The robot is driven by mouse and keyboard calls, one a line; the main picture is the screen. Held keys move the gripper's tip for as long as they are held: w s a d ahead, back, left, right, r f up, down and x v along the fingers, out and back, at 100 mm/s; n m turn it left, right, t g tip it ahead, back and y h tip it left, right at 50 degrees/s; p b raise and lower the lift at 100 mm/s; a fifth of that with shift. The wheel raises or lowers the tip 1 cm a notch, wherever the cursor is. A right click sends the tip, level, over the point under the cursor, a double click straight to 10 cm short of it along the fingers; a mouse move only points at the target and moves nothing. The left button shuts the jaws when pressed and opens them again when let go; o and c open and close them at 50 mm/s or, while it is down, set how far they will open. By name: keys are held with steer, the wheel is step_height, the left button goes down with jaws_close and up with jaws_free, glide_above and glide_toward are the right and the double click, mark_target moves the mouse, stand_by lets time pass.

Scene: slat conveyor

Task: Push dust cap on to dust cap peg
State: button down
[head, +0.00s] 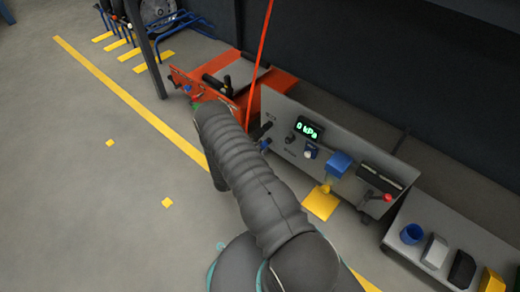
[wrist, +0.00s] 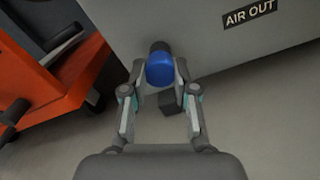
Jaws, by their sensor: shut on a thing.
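In the wrist view, my gripper (wrist: 162,78) is shut on the blue dust cap (wrist: 160,68), with a fingertip on each side of it. A short dark round piece (wrist: 160,46), apparently the peg, shows just beyond the cap at the lower edge of the grey panel (wrist: 210,45). The cap overlaps it in this view, and I cannot tell whether it is seated or only in front. In the head view my arm hides most of the gripper; a small blue piece (head: 265,143), likely the cap, shows beside the arm near the panel's left end.
An orange cart (head: 190,82) stands left of the panel, with a red line rising beside it. The panel carries a 0 kPa display (head: 308,129), a blue box (head: 340,163) and a red-knobbed lever (head: 387,197). A low bench at right holds a blue cup (head: 411,233). Open floor lies left.

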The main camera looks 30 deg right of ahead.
steer(key=c, duration=0.8)
jaws_free()
steer(key=v, duration=1.2)
